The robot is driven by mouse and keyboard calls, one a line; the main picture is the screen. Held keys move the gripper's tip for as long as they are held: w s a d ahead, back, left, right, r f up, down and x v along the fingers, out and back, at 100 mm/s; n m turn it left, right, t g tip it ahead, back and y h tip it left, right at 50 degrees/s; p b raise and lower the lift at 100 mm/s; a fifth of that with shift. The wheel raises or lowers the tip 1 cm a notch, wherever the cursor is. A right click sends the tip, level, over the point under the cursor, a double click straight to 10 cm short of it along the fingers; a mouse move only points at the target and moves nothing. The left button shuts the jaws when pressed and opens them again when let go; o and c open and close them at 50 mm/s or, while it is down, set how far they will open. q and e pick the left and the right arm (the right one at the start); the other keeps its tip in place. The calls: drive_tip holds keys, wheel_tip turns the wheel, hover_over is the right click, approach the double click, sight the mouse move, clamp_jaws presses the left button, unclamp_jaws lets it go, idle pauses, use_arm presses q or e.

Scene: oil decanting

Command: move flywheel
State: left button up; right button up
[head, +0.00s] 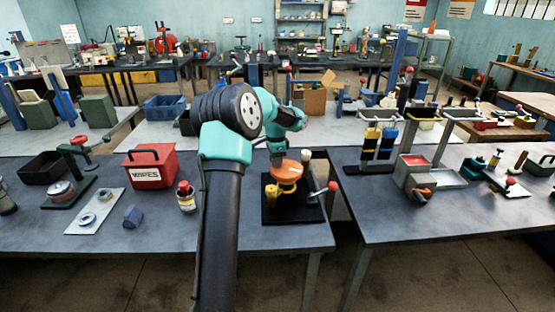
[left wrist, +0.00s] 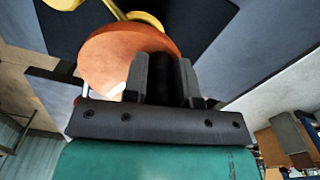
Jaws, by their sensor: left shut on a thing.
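The flywheel is an orange disc (head: 287,173) above a black base plate (head: 287,212) near the front right of the left table. A yellow mount (head: 272,192) stands on that plate, beside and below the disc. My left gripper (head: 278,161) reaches down onto the disc from behind. In the left wrist view, the fingers of my left gripper (left wrist: 166,78) overlap the rim of the flywheel (left wrist: 112,62) and are shut on it. Whether the disc still touches its mount is hard to tell. My right gripper is not in view.
A red-knobbed lever (head: 332,187) stands right of the disc. A small bottle (head: 186,197), a red WIPES box (head: 150,167) and a green press (head: 75,180) are to the left. A gap separates this table from the right table (head: 400,225), which holds dispensers and trays.

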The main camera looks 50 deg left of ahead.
sight(288, 175)
use_arm(q)
drive_tip(key=n, duration=0.2)
drive_tip(key=s+d+n, duration=0.1)
drive_tip(key=n, duration=0.2)
drive_tip(key=shift+s+d+n, duration=0.25)
drive_tip(key=shift+s+n, duration=0.05)
drive_tip(key=shift+s, duration=0.05)
drive_tip(key=n, duration=0.1)
drive_tip(key=d+n, duration=0.1)
drive_tip(key=n, duration=0.1)
drive_tip(key=shift+s+d+n, duration=0.1)
drive_tip(key=shift+s+n, duration=0.2)
drive_tip(key=d+n, duration=0.1)
drive_tip(key=n, duration=0.1)
drive_tip(key=shift+n, duration=0.4)
drive_tip(key=d+n, duration=0.1)
drive_tip(key=n, duration=0.1)
drive_tip(key=d+n, duration=0.1)
drive_tip(key=n, duration=0.2)
drive_tip(key=shift+w+d, duration=0.1)
drive_tip(key=shift+w, duration=0.05)
drive_tip(key=n, duration=0.2)
drive_tip(key=w+d+n, duration=0.1)
drive_tip(key=n, duration=0.3)
drive_tip(key=shift+w+d, duration=0.15)
drive_tip(key=shift+d, duration=0.15)
drive_tip(key=o, duration=0.9)
